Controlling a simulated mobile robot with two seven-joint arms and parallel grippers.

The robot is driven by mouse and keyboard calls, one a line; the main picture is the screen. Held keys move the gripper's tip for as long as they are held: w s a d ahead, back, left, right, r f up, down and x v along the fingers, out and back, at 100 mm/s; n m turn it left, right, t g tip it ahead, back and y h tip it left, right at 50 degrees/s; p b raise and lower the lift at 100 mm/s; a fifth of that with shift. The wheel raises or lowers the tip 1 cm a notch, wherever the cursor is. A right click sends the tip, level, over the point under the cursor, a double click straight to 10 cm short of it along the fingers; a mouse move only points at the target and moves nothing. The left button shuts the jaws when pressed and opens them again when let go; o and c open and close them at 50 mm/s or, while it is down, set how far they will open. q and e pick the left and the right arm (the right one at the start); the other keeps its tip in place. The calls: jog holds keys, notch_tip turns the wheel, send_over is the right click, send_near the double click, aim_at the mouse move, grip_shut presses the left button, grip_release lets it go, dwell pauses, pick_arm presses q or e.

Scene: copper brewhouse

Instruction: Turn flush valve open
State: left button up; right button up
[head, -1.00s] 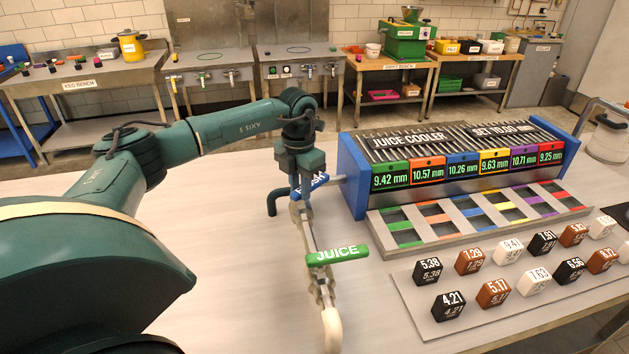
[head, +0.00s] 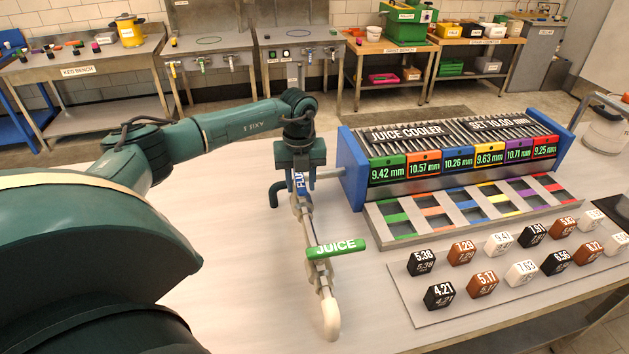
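The flush valve has a blue lever marked "FLUSH" (head: 299,182), partly hidden by my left gripper; it points along the pipe. My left gripper (head: 299,172) is over the lever from above and appears shut on it, though the fingertips are mostly hidden. The pipe (head: 310,232) runs from the cooler's side toward me and ends in a pale curved spout (head: 330,318). A green lever marked "JUICE" (head: 336,248) lies across the pipe nearer me. My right gripper is not in view.
The juice cooler (head: 455,160) with blue ends and several numeric displays stands to the right. A tray (head: 415,305) of numbered blocks lies in front of it. The table left of the pipe is clear. Benches (head: 85,68) stand behind.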

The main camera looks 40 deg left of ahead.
aim_at(301, 184)
pick_arm(q)
jog(key=shift+r, duration=0.1)
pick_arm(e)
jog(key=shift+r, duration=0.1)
pick_arm(q)
notch_tip(301, 184, up, 3)
jog(key=shift+f+p, duration=0.1)
jog(key=shift+p, duration=0.65)
jog(key=shift+r, duration=1.5)
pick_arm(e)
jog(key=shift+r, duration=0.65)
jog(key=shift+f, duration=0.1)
